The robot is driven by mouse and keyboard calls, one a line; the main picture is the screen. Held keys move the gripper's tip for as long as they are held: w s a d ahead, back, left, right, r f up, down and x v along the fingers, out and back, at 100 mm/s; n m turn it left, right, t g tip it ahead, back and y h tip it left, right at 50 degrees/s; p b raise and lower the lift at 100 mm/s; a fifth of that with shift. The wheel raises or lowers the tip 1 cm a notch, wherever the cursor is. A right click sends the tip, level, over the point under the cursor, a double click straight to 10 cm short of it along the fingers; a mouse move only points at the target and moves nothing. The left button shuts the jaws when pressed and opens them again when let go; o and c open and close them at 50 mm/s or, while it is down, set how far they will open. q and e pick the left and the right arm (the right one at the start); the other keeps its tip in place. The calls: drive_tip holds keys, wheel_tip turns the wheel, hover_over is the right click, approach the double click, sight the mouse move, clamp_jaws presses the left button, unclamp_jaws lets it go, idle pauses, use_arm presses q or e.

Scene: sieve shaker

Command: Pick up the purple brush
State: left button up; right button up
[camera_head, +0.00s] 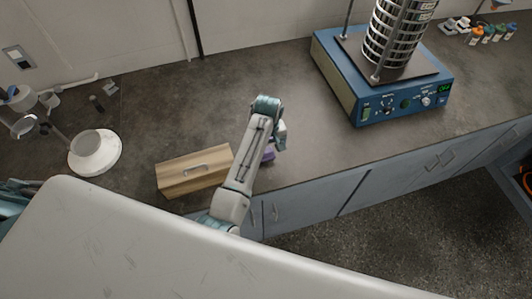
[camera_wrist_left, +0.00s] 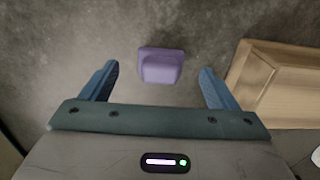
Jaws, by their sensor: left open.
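The purple brush (camera_wrist_left: 161,66) lies on the dark countertop in the left wrist view, beyond and between my two open fingers. Only its purple block shape shows; I cannot make out bristles. In the head view a small purple part of it (camera_head: 268,153) shows beside my forearm, and the rest is hidden by the arm. My left gripper (camera_wrist_left: 158,85) is open and empty, with the brush centred ahead of its fingertips and apart from them. In the head view the left gripper (camera_head: 281,136) is mostly hidden behind its wrist. My right gripper is not in view.
A blue sieve shaker (camera_head: 383,85) stands at the back right. A white round stand (camera_head: 95,152) is at left. The counter between is clear.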

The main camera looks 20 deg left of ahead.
use_arm(q)
drive_tip(key=f, duration=0.1)
drive_tip(key=f+p, duration=0.1)
drive_tip(key=w+f+p, duration=0.1)
drive_tip(key=f, duration=0.1)
drive_tip(key=shift+a, duration=0.4)
drive_tip(key=shift+f, duration=0.45)
drive_tip(key=c, duration=1.1)
drive_tip(key=shift+r, duration=0.1)
wheel_tip(320, 180, up, 8)
drive_tip(key=b, duration=0.3)
drive_tip(key=shift+r, duration=0.95)
